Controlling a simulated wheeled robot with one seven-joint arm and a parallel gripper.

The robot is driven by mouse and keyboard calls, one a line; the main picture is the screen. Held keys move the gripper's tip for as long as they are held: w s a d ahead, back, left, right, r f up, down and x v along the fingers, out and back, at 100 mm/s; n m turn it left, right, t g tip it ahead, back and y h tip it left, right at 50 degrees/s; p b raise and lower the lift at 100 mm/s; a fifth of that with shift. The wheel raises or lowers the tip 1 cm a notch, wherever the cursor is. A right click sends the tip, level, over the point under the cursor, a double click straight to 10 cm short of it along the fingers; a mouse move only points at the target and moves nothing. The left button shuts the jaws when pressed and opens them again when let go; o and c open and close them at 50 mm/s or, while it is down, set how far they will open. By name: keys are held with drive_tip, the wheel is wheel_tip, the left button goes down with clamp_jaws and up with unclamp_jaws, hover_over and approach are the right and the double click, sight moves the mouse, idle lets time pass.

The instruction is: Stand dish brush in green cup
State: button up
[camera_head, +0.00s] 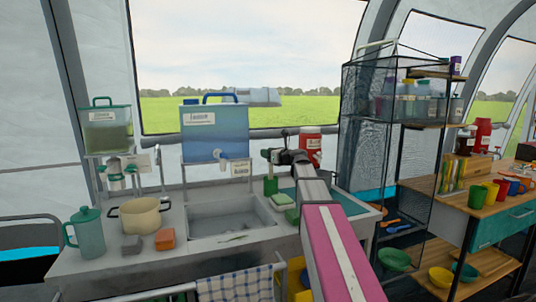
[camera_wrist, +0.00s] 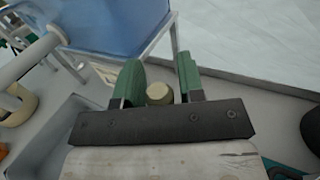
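A small green cup (camera_head: 271,186) stands upright on the counter just right of the sink, directly below my gripper (camera_head: 274,157). In the wrist view my gripper (camera_wrist: 160,82) has its green-faced fingers spread apart. A round beige end (camera_wrist: 159,94) shows between them, with a narrow gap at the right finger. It may be the end of the dish brush's handle, but the rest of it is hidden. I cannot make out the brush elsewhere in the head view, nor whether it is inside the cup.
The sink (camera_head: 232,218) lies left of the cup. A green sponge dish (camera_head: 283,201) sits in front of it, and a red canister (camera_head: 310,146) stands behind to the right. A blue water container (camera_head: 214,134) with a tap stands behind the sink. A beige pot (camera_head: 140,218) is farther left.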

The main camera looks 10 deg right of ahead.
drive_tip(key=shift+o, duration=1)
drive_tip(key=v, duration=1)
drive_tip(key=shift+s+d, duration=0.3)
